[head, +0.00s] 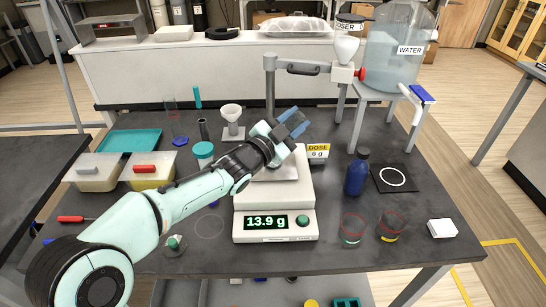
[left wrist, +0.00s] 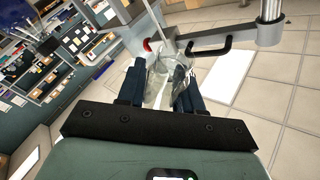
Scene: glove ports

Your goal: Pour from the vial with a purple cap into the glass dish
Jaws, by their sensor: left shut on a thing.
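My left gripper (head: 296,122) is above the balance, near the post at the back. In the left wrist view its two dark blue fingers (left wrist: 160,88) are shut on a clear glass vessel (left wrist: 168,75). I see no cap on it and cannot tell what is inside. A small purple-blue cap-like piece (head: 180,141) lies on the bench at the left. The white balance (head: 275,205) reads 13.9 g. The arm partly covers its pan (head: 275,174), and I cannot make out a glass dish there. My right gripper is not in view.
A blue bottle (head: 356,174) and two clear glasses (head: 354,228) (head: 391,226) are at the right. A post with a clamp arm (head: 302,68) rises behind. A water tank (head: 393,62) stands at the back right.

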